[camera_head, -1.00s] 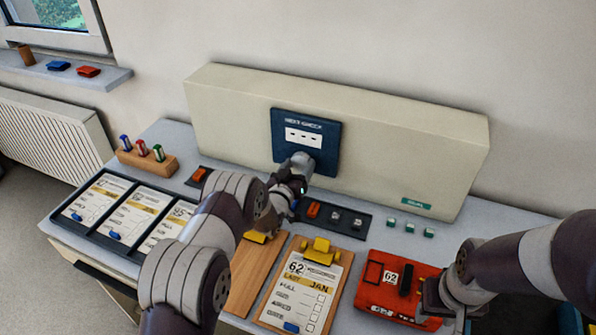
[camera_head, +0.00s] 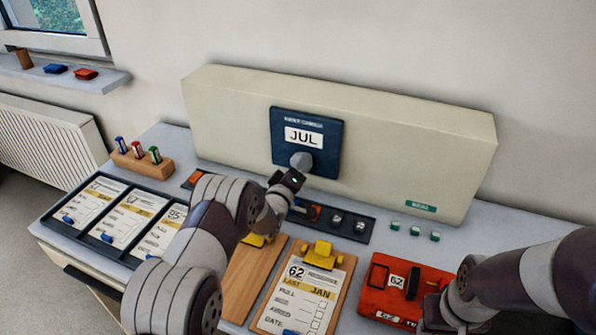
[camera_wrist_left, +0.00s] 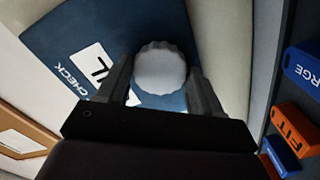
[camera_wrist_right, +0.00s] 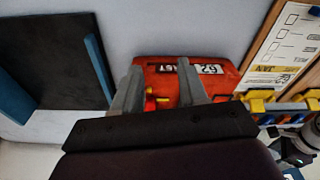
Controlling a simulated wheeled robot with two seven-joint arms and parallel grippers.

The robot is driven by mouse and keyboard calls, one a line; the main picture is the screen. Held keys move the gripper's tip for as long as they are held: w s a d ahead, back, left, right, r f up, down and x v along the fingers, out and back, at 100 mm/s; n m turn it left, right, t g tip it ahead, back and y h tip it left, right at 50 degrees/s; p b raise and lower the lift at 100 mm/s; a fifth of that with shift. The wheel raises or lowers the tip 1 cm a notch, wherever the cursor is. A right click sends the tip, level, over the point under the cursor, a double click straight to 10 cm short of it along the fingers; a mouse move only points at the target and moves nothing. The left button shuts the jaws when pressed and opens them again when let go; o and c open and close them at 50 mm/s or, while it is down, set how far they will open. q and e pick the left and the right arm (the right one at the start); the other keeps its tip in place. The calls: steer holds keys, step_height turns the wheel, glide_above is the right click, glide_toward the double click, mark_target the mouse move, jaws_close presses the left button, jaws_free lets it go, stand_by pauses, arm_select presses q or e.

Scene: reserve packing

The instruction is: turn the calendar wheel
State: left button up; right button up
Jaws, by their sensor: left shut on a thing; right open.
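The calendar wheel, a grey ribbed knob (camera_head: 301,161), sits on a dark blue panel (camera_head: 335,150) on the cream wall unit. The panel's white window (camera_head: 304,137) reads JUL. My left gripper (camera_head: 292,178) is at the knob. In the left wrist view, its fingers (camera_wrist_left: 161,82) stand on either side of the knob (camera_wrist_left: 160,68), shut on it. My right gripper (camera_wrist_right: 160,82) is open above the red case (camera_wrist_right: 225,75), with its fingers over the case's near part. A clipboard form (camera_head: 306,290) shows 62 and JAN.
A tray of forms (camera_head: 88,236) lies at left, behind it a wooden block (camera_head: 142,163) with coloured stamps. A dark strip of switches (camera_head: 345,222) lies under the wheel. Small green buttons (camera_head: 415,231) sit right of it. The red case (camera_head: 380,290) is at the front right.

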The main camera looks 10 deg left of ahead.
arm_select(q)
steer(key=shift+n, duration=0.3)
steer(key=o, duration=1.1)
steer(key=shift+c, duration=0.2)
steer(key=s+a, duration=0.2)
steer(key=s, duration=1)
steer(key=shift+s+a+b, duration=0.2)
steer(key=shift+b, duration=0.2)
